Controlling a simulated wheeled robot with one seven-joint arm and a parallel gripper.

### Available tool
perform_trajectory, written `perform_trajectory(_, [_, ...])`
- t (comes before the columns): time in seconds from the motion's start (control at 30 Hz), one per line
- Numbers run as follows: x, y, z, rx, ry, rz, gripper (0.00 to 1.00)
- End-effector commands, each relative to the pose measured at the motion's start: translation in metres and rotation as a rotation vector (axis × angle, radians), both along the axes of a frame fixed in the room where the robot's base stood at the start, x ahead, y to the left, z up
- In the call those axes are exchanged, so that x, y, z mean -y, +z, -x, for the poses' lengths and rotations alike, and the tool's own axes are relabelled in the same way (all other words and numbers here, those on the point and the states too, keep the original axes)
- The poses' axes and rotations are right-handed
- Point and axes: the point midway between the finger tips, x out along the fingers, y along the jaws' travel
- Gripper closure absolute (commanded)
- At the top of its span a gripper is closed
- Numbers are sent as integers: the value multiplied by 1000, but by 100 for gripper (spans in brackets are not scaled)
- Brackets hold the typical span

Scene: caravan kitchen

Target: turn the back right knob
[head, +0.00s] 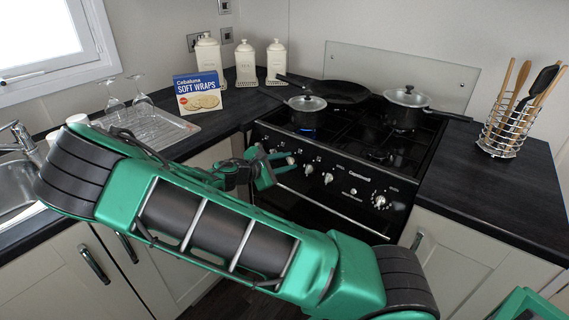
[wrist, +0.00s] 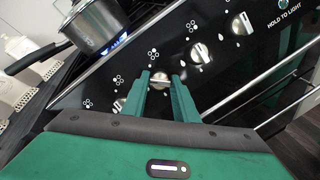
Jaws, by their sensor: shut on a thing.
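The black stove (head: 350,215) has a row of silver knobs along its front panel. My gripper (head: 286,162) is at this panel, left of two clearly visible knobs (head: 308,169) (head: 328,178). In the wrist view, my green fingers (wrist: 160,76) are shut on a knob (wrist: 160,81), one finger on each side. Another knob (wrist: 119,105) is partly hidden at lower left, and two more, a near one (wrist: 200,53) and a farther one (wrist: 241,25), run to the upper right. The burner marks are too small to tell which burner the held knob serves.
A frying pan (head: 341,92) and a larger pot (head: 406,106) stand behind. An oven rail (head: 335,208) runs below the knobs. A utensil holder (head: 503,132) stands right.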

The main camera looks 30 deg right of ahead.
Motion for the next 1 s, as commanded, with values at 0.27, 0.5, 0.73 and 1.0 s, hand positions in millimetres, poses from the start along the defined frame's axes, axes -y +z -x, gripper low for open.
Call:
perform_trajectory(0.27, [0,0,0,-117,59,44,96])
perform_trajectory(0.5, [0,0,0,-288,142,107,96])
perform_trajectory(0.73, [0,0,0,-445,223,164,96])
perform_trajectory(1.0, [0,0,0,-576,289,212,96])
